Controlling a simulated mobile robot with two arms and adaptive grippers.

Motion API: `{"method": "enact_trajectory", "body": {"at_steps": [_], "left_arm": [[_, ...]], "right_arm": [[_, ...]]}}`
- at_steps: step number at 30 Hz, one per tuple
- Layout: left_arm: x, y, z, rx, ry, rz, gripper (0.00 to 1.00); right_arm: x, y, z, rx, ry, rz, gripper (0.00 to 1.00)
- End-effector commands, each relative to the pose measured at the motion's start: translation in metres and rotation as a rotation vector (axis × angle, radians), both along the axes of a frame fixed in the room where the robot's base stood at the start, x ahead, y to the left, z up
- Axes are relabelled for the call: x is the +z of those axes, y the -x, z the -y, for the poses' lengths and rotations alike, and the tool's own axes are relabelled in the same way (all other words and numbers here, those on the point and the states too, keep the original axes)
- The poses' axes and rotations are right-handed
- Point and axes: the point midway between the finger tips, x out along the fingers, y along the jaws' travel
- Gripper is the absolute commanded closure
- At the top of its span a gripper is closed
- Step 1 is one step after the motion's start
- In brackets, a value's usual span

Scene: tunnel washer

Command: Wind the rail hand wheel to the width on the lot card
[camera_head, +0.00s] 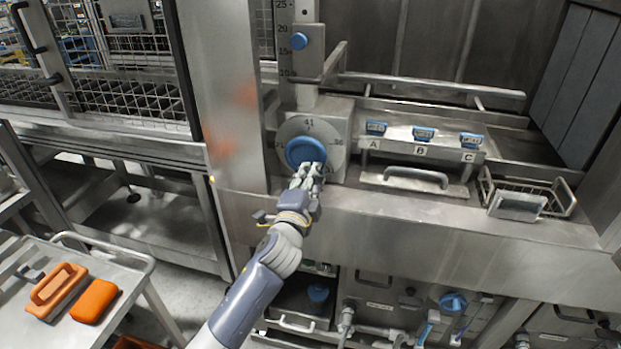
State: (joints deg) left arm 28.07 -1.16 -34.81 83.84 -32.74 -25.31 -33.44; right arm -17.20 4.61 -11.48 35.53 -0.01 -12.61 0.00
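The blue hand wheel (303,150) sits on a round grey dial plate (334,132) on a metal housing. The dial shows 41 at its top and what looks like 36 at its right; other marks are too small or covered. My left gripper (311,169) is at the wheel's lower right edge, its fingers at or against the rim. I cannot tell whether they grip it. The gripper covers the lower part of the wheel and dial. I cannot make out a lot card. My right gripper is out of view.
An upright scale (284,40) with a blue knob (299,41) stands above the wheel. Blue-topped pieces stand over A, B and C on a metal ledge (408,148), with a wire basket (555,195) at right. Orange items (95,300) lie on the trolley (130,265) at lower left.

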Motion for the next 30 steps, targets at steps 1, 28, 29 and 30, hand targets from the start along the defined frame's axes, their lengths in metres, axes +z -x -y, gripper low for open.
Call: {"method": "enact_trajectory", "body": {"at_steps": [1, 28, 29, 30], "left_arm": [[0.004, -0.001, 0.0, -0.001, 0.002, 0.007, 0.62], [0.001, 0.077, -0.025, -0.001, 0.001, 0.002, 0.62], [0.001, 0.081, -0.027, -0.001, 0.001, 0.002, 0.62], [0.002, 0.087, -0.028, 0.0, 0.001, 0.003, 0.62]], "right_arm": [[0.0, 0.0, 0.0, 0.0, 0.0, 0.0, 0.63], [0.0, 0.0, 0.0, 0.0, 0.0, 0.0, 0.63], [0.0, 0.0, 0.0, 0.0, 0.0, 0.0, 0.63], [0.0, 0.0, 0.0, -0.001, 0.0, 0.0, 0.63]]}}
